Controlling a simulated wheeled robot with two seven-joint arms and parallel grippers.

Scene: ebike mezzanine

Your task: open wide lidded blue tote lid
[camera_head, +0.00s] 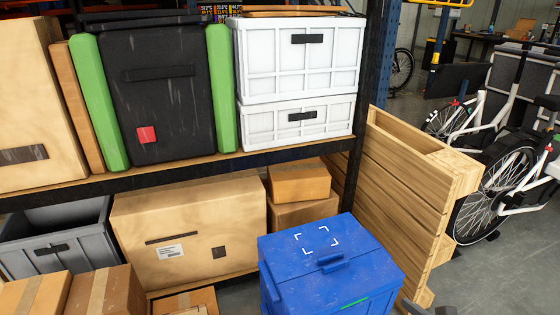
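The blue tote (327,268) stands at the lower middle right, in front of the shelf and beside the wooden pallet. Its lid (365,250) is shut flat over the top. My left gripper is not in view.
A wooden pallet (405,190) leans upright close behind the tote on the right. The shelf edge (180,176) and cardboard boxes (190,229) are to the left. White crates (297,62) sit above. Open floor (500,275) and bikes (495,190) lie to the right.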

